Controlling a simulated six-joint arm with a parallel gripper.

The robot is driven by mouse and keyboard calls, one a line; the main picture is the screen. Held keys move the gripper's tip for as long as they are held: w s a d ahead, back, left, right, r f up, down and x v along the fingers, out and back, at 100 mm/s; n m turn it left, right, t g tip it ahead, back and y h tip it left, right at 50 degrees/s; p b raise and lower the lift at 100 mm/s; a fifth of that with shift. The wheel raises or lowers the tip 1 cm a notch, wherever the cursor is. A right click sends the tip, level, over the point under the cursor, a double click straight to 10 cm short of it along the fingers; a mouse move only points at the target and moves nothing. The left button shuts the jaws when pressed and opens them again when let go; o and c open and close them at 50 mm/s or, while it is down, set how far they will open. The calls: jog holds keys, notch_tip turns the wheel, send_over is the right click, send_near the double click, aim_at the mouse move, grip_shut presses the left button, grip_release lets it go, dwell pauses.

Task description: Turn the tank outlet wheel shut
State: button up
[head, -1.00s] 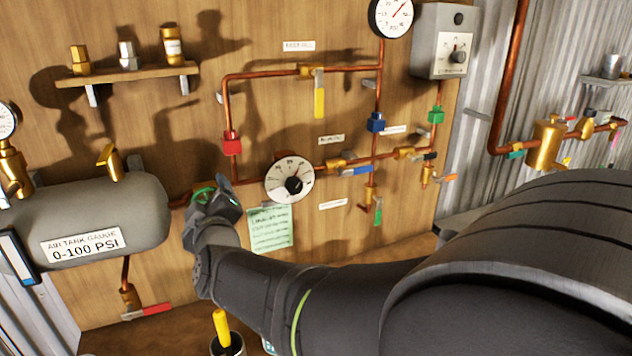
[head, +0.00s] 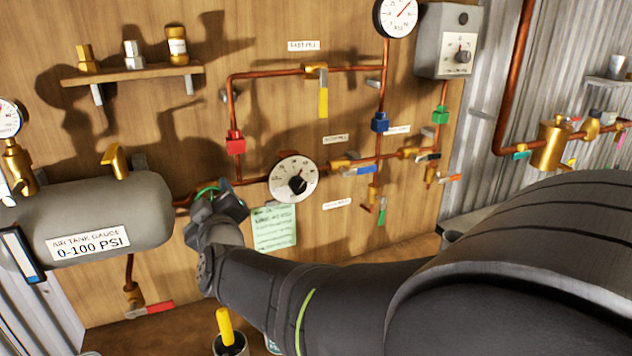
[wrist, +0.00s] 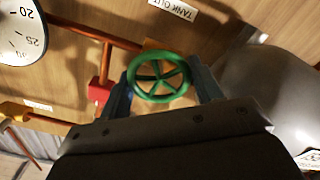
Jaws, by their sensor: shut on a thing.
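The tank outlet wheel is a green spoked handwheel (wrist: 158,77), under a label reading "TANK OUT" (wrist: 172,9) in the wrist view. My gripper (wrist: 160,92) has one finger on each side of the wheel and is shut on its rim. In the head view my gripper (head: 217,203) is at the pipe just right of the grey tank (head: 95,215). There it hides most of the wheel (head: 207,190), and only a bit of green rim shows.
A round dial (head: 293,180) and a green note (head: 272,227) are close to the right of my gripper. A red block (head: 235,143) sits on the copper pipe above. A yellow-handled thing in a cup (head: 228,333) stands below my arm.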

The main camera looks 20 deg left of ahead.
jog(key=o, duration=1)
jog(key=shift+c, duration=0.2)
jog(key=v, duration=1.7)
jog(key=shift+s, duration=0.2)
jog(key=shift+d, duration=0.15)
